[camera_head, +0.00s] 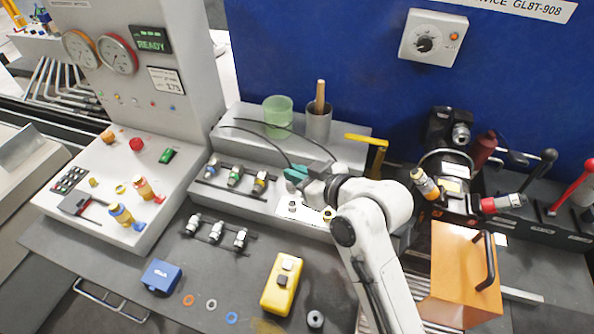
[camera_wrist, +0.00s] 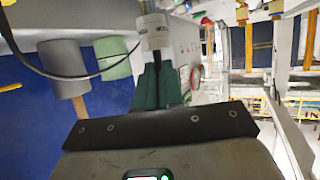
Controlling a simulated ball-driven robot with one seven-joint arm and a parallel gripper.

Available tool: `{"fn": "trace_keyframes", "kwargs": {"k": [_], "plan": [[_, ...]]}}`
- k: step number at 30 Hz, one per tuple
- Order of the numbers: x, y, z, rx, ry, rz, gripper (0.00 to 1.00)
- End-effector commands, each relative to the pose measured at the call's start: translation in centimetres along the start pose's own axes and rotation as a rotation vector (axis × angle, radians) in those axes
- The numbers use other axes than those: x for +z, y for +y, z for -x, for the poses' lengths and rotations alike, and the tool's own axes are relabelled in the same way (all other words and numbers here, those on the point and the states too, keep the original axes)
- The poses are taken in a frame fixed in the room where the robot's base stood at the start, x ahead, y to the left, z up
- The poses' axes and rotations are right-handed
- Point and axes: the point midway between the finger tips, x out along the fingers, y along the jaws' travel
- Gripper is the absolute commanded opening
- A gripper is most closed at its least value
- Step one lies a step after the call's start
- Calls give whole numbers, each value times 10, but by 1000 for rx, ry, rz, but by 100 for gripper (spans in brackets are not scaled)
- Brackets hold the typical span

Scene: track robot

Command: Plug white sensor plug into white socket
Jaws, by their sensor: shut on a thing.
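My gripper (camera_head: 296,174) is over the grey raised bench at the back, its teal fingers pointing left. In the wrist view my gripper (camera_wrist: 158,82) is shut on a white plug (camera_wrist: 154,33) just beyond the fingertips. A black cable runs from that area to the left. In the head view the plug is too small or hidden to make out. I cannot see contact between the plug and a socket.
Several connectors in a rack (camera_head: 234,178) stand left of my gripper. A green cup (camera_head: 278,116) and a grey cup (camera_head: 318,124) stand behind it. A yellow bracket (camera_head: 376,150) rises at the right. An orange box (camera_head: 464,270) stands front right. Dark bench around the coloured rings is mostly free.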

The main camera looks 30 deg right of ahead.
Motion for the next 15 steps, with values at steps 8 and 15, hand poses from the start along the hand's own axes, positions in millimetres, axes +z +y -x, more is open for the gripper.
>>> {"fn": "trace_keyframes", "kwargs": {"k": [8,15], "plan": [[26,0,-11,-1,0,0,0],[33,0,-14,0,0,0,0]]}}
